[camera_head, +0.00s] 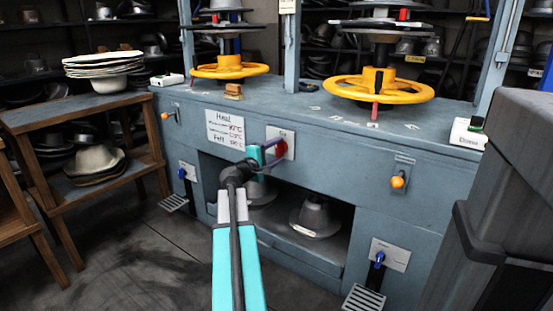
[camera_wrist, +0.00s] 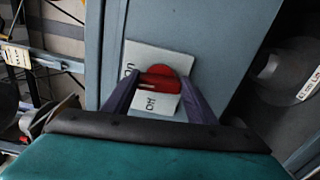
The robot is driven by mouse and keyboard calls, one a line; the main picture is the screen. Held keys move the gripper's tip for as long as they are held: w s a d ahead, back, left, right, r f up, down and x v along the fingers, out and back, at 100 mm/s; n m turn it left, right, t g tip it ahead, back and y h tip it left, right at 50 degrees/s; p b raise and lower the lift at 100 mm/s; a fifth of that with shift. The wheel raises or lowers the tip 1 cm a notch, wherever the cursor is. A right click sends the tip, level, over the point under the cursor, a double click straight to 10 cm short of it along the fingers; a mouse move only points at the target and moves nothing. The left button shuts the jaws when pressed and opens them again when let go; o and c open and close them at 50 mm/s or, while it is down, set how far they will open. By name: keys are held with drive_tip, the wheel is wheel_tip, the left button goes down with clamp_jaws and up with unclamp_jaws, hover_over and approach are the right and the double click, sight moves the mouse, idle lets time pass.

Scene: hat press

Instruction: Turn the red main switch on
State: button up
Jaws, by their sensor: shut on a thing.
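The red main switch (camera_wrist: 160,80) sits on a white plate (camera_wrist: 139,54) with "On" and "Off" lettering, on the front of the blue-grey press. In the head view the red switch (camera_head: 281,147) is partly hidden behind my gripper (camera_head: 274,150). In the wrist view the two dark fingers of my gripper (camera_wrist: 159,88) stand on either side of the red knob and are shut on it. The knob's handle lies roughly level across the wrist picture, between the two words. I cannot tell its exact setting.
A "Heat" sign (camera_head: 225,129) is left of the switch. Orange knobs (camera_head: 397,181) and blue levers (camera_head: 379,260) are on the press front. Yellow handwheels (camera_head: 378,87) stand above. An open shelf below holds metal hat forms (camera_head: 314,217). A dark grey cabinet (camera_head: 500,190) stands close at right.

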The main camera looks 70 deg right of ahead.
drive_tip(key=shift+f+m+b, duration=0.1)
drive_tip(key=shift+m+b, duration=0.35)
drive_tip(key=shift+m, duration=0.15)
drive_tip(key=o, duration=1.1)
drive_tip(key=shift+c, duration=0.2)
drive_tip(key=shift+a, duration=0.1)
drive_tip(key=p+v, duration=0.4)
drive_tip(key=v, duration=0.9)
drive_tip(key=shift+a, duration=0.3)
drive_tip(key=shift+w, duration=0.1)
